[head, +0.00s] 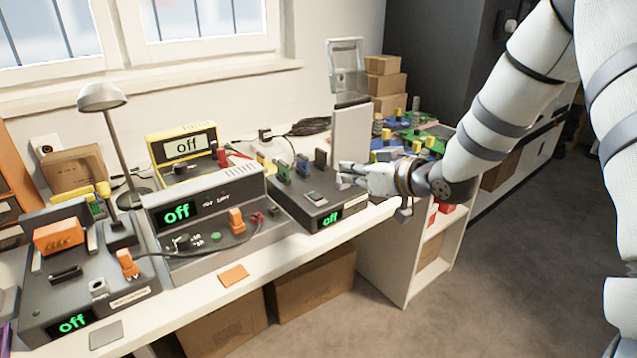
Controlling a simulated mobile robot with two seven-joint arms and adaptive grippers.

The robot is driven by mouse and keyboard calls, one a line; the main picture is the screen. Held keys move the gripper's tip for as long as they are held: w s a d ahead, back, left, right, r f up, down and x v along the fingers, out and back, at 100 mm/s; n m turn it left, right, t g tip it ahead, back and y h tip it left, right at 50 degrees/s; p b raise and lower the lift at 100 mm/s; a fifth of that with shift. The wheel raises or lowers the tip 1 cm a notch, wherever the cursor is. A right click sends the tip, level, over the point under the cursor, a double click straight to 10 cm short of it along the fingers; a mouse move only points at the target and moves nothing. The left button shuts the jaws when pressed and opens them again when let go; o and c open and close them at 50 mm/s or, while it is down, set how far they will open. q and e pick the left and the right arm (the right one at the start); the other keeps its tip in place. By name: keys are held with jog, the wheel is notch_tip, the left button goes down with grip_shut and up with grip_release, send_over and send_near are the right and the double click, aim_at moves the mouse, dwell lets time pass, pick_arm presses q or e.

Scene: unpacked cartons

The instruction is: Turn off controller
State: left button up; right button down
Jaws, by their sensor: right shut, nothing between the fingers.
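Several devices stand on the white workbench, and I cannot tell which one is the controller. A dark grey box (298,204) at the right end of the bench has a green display (330,219) reading "off". A grey unit (204,238) in the middle also reads "off" in green. A dark box (130,303) at front left reads "off" too. A yellow-framed meter (184,145) behind reads "off" on a pale screen. My right gripper (343,175) is shut and empty, just above and beside the right end of the dark grey box. My left gripper is out of view.
A desk lamp (113,140) stands behind the left devices. An orange card (233,275) lies at the bench's front edge. Colourful parts (415,140) and stacked cartons (384,82) are at the back right. Cartons (312,285) sit under the bench. The floor at right is clear.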

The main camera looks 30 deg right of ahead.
jog(key=b, duration=0.3)
send_over(315, 197)
jog(key=s+d, duration=0.1)
jog(key=s, duration=0.1)
jog(key=f, duration=0.4)
jog(key=shift+s+d+f, duration=0.15)
jog(key=shift+d, duration=0.05)
jog(key=shift+w+f, duration=0.15)
jog(key=shift+f, duration=0.35)
jog(key=shift+w+f, duration=0.15)
jog(key=shift+f, duration=0.35)
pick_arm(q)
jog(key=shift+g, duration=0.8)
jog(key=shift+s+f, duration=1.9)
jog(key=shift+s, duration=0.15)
pick_arm(e)
jog(key=shift+s+f, duration=0.15)
jog(key=shift+f, duration=0.5)
